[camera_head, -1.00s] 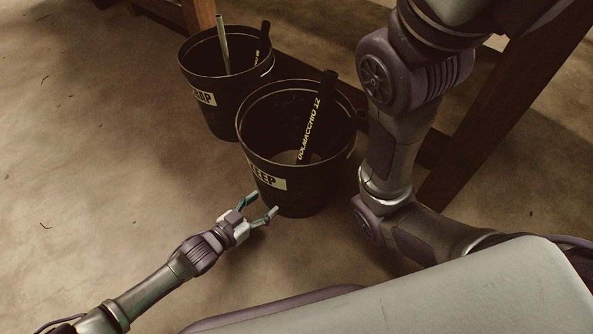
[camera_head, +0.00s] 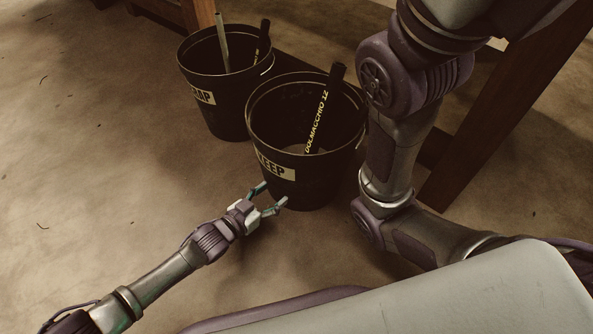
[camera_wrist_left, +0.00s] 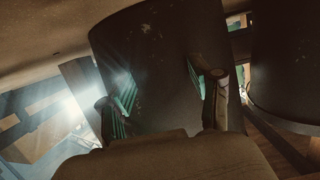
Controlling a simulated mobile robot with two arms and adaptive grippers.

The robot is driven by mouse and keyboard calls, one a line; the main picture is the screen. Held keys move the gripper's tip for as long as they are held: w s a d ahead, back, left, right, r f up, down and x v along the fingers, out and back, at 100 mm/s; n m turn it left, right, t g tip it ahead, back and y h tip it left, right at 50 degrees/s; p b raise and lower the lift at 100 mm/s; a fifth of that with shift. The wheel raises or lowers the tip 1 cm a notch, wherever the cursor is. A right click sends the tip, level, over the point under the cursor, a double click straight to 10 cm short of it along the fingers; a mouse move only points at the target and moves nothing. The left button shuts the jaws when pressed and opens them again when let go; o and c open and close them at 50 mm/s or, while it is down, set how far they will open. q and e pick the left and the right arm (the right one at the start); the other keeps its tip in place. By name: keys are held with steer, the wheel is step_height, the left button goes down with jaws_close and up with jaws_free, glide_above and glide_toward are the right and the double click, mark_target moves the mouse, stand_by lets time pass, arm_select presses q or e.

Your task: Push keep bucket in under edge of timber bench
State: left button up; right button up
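The keep bucket (camera_head: 306,172) is black, upright on the floor, with a "KEEP" label and a dark hose piece with yellow lettering standing in it. My left gripper (camera_head: 275,197) is low at the bucket's near left side, fingers spread and empty, at or very close to its wall. In the left wrist view the bucket wall (camera_wrist_left: 160,60) fills the middle, with the open fingers (camera_wrist_left: 162,95) in front of it. The timber bench (camera_head: 500,110) shows as dark wooden legs and a low rail behind and right of the bucket. My right gripper is out of view.
The scrap bucket (camera_head: 222,112), black with hose pieces in it, stands behind and left of the keep bucket, close to it. My own arm (camera_head: 390,150) crosses the view just right of the keep bucket. The floor (camera_head: 90,140) at left is clear.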

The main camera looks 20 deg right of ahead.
arm_select(q)
steer(key=shift+w+d+r+b, duration=0.1)
steer(key=shift+w+d+b, duration=0.6)
steer(key=shift+d, duration=0.45)
steer(key=shift+w+d+b, duration=0.45)
steer(key=shift+w+d, duration=0.45)
steer(key=shift+d, duration=0.2)
steer(key=p+v, duration=0.1)
steer(key=v, duration=0.1)
steer(key=p+v, duration=0.1)
steer(key=shift+s+a+f+p, duration=0.15)
steer(key=shift+a+f+p, duration=0.1)
steer(key=shift+a+p, duration=0.05)
steer(key=shift+s+a+f+p, duration=0.15)
steer(key=shift+s+a+p, duration=0.45)
steer(key=shift+s+a, duration=0.35)
steer(key=shift+w, duration=0.2)
